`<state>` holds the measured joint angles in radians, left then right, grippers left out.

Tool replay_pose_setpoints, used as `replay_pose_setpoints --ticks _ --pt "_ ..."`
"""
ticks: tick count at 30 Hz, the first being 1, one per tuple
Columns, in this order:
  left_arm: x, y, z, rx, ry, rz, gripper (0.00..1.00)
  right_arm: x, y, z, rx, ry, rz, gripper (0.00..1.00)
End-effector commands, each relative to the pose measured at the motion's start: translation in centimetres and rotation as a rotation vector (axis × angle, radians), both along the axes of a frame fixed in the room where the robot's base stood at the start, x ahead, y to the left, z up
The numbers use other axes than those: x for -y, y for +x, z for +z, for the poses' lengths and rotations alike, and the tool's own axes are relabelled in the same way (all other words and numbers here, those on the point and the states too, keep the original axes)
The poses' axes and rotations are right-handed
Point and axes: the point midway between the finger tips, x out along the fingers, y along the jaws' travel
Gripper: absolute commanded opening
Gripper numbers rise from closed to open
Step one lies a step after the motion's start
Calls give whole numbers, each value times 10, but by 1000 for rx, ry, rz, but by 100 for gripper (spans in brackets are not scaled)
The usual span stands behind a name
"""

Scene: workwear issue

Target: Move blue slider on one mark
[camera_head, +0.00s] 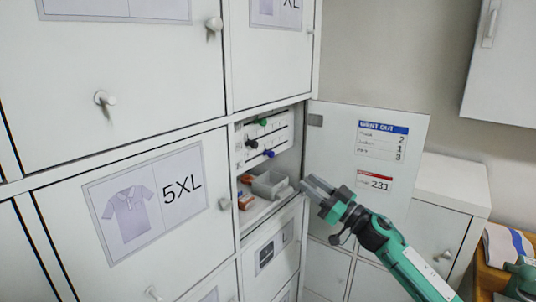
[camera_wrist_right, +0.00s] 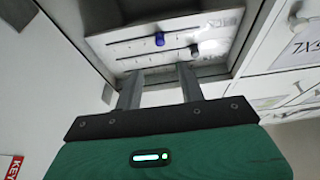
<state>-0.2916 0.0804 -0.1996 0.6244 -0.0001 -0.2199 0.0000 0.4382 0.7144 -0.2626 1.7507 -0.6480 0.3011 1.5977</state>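The blue slider (camera_head: 268,153) is the lowest knob on a white slotted panel (camera_head: 280,134) inside the open locker compartment. A green slider (camera_head: 262,121) and a black slider (camera_head: 250,143) sit above it. In the right wrist view the blue slider (camera_wrist_right: 160,40) stands ahead of the fingers, left of a dark knob (camera_wrist_right: 194,51). My right gripper (camera_head: 312,186) is at the compartment's opening, below and right of the blue slider and apart from it. Its fingers (camera_wrist_right: 157,74) are spread, with nothing between them. My left gripper is not in view.
A grey bin (camera_head: 270,184) and small orange boxes (camera_head: 246,201) lie on the compartment floor under the panel. The open door (camera_head: 345,150) with printed lists stands right of the opening. The closed 5XL door (camera_head: 140,240) is on the left.

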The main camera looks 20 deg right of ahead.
Motion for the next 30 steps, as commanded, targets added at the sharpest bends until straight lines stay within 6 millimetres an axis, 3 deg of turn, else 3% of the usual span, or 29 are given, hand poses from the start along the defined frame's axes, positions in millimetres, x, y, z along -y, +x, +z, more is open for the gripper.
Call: replay_pose_setpoints --ticks 8,18,30 --pt "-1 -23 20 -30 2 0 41 -28 37 24 0 5 -1 40" --pt "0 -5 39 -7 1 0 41 -65 84 45 -2 4 -2 40" --pt "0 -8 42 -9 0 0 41 -75 97 49 -1 0 -3 40"
